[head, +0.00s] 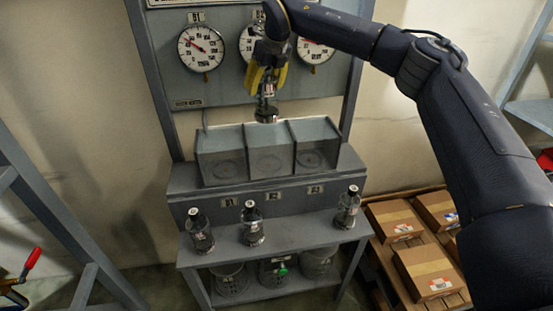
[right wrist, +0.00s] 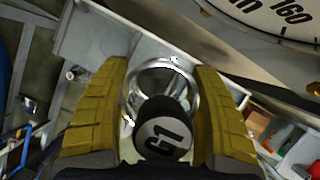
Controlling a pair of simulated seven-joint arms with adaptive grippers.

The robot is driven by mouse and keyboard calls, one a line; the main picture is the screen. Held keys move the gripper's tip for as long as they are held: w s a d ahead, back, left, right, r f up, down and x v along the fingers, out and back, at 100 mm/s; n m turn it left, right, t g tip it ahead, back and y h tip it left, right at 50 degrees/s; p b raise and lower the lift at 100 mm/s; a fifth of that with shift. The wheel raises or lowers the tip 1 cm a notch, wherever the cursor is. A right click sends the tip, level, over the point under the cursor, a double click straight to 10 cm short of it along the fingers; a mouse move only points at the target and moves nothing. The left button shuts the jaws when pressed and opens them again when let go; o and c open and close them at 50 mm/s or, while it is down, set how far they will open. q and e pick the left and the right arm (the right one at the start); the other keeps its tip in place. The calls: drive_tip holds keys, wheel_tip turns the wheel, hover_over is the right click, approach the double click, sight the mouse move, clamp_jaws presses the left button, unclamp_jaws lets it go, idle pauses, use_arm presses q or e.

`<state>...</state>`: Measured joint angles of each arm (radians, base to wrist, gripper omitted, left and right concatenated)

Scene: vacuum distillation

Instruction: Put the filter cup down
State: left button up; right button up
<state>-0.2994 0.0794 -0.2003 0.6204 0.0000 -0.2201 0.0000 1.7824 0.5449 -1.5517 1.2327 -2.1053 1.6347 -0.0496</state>
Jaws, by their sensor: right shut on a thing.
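My right gripper (head: 267,78) comes down from the top in front of the gauge panel. Its yellow fingers are shut on a clear vessel with a dark cap, taken to be the filter cup (head: 267,104). The cup hangs above the middle of three grey open-fronted compartments (head: 268,150); whether its bottom touches anything is unclear. In the right wrist view the filter cup (right wrist: 163,137) sits between both fingers (right wrist: 163,110), its round dark cap end marked with a letter and a 1. The compartments show round marks on their floors. My left gripper is not in view.
Three dark-capped bottles (head: 252,223) stand on the lower shelf (head: 300,232), with round containers (head: 275,272) beneath. Dial gauges (head: 201,48) are on the panel close behind my gripper. Cardboard boxes (head: 427,272) lie at the right. The shelf between the middle and right bottles is clear.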

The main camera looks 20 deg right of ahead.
sight(274, 116)
wheel_tip(274, 116, down, 20)
drive_tip(key=shift+d+r, duration=0.1)
drive_tip(key=shift+r, duration=0.05)
idle(0.7)
drive_tip(key=o, duration=1.2)
drive_tip(key=shift+f, duration=0.25)
drive_tip(key=v, duration=1.2)
drive_tip(key=shift+r, duration=0.2)
